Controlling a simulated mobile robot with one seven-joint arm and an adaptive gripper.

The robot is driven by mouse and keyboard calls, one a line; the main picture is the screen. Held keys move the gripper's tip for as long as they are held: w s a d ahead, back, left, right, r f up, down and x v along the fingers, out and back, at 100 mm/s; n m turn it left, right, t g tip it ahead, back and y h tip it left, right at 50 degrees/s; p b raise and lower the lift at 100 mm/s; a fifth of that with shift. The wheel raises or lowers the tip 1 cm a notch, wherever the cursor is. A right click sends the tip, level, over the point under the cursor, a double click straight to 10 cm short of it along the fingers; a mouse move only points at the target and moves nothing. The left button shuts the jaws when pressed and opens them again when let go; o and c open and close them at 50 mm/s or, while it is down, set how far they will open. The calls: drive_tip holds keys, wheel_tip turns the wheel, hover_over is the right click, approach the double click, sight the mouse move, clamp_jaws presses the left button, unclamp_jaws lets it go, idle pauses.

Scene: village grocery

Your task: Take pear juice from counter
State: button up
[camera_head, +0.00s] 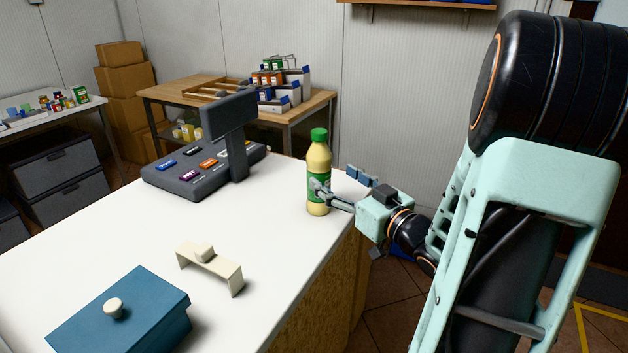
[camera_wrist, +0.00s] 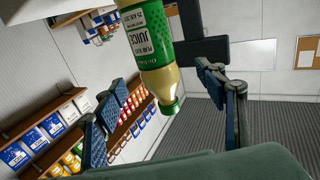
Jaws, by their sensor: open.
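The pear juice (camera_head: 318,172) is a pale yellow bottle with a green cap and green label, standing upright on the white counter (camera_head: 285,243) near its right edge. In the wrist view the pear juice (camera_wrist: 151,45) shows with its label readable and its cap toward the lower middle. My gripper (camera_head: 338,190) is at the right of the bottle, with one finger overlapping its label in the head view. In the wrist view my gripper (camera_wrist: 165,105) has its fingers spread, with the bottle between or just beyond them. I cannot tell whether a finger touches it.
A grey cash register (camera_head: 205,170) stands behind and left of the bottle. A cream stand (camera_head: 210,268) and a blue box with a knob (camera_head: 125,310) sit at the counter's front. A wooden table (camera_head: 315,105) with goods stands behind. The counter's middle is clear.

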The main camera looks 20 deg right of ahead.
sight(318, 163)
drive_tip(key=w, duration=0.5)
drive_tip(key=w+a, duration=0.1)
drive_tip(key=w, duration=0.1)
drive_tip(key=shift+w+r+b, duration=0.1)
drive_tip(key=shift+w+b, duration=0.1)
drive_tip(key=shift+b, duration=0.1)
drive_tip(key=shift+c, duration=0.6)
drive_tip(key=c, duration=1.5)
drive_tip(key=shift+r, duration=0.1)
clamp_jaws()
drive_tip(key=shift+w+r, duration=0.1)
drive_tip(key=shift+r, duration=0.05)
